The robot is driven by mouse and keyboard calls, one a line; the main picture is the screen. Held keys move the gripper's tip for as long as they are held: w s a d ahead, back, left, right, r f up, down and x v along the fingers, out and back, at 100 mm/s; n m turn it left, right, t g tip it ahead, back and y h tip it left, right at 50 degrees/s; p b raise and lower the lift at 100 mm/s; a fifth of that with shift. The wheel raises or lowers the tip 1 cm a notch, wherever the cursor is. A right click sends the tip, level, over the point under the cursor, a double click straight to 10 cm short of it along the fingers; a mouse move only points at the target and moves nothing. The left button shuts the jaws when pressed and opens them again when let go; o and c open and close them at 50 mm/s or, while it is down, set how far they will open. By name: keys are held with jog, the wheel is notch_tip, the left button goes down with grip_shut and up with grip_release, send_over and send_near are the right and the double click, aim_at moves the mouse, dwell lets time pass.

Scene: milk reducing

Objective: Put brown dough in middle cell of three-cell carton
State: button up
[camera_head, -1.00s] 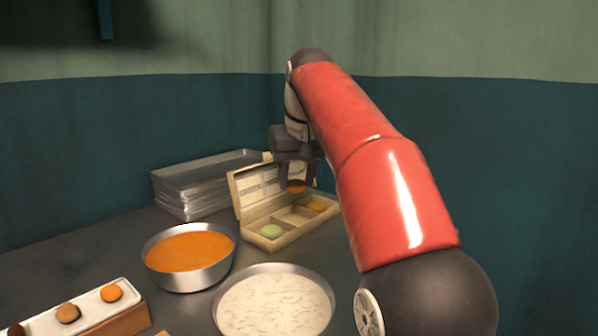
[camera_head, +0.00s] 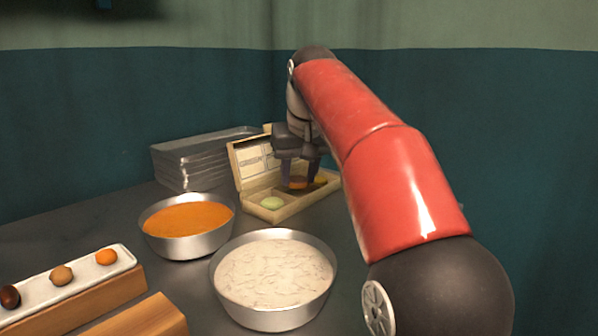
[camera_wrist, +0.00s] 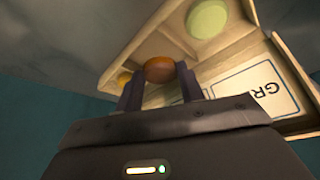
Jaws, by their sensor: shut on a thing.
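The three-cell carton (camera_head: 292,207) stands open on the table with its lid (camera_head: 250,160) raised. A pale green piece (camera_head: 272,203) lies in its near-left cell and also shows in the wrist view (camera_wrist: 208,19). An orange piece (camera_head: 320,179) lies in the far-right cell, partly hidden by my gripper. My gripper (camera_head: 298,181) is over the middle cell, pointing down, shut on the brown dough (camera_wrist: 159,69). The dough shows brown-orange between the fingertips, low at the middle cell. Whether it touches the cell floor cannot be told.
A bowl of orange filling (camera_head: 188,218) and a bowl of whitish mix (camera_head: 275,275) stand in front of the carton. Stacked metal trays (camera_head: 200,160) are behind left. A white tray (camera_head: 85,280) with dough balls sits at front left.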

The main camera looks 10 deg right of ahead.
dwell(0.9)
jog(key=o, duration=1.1)
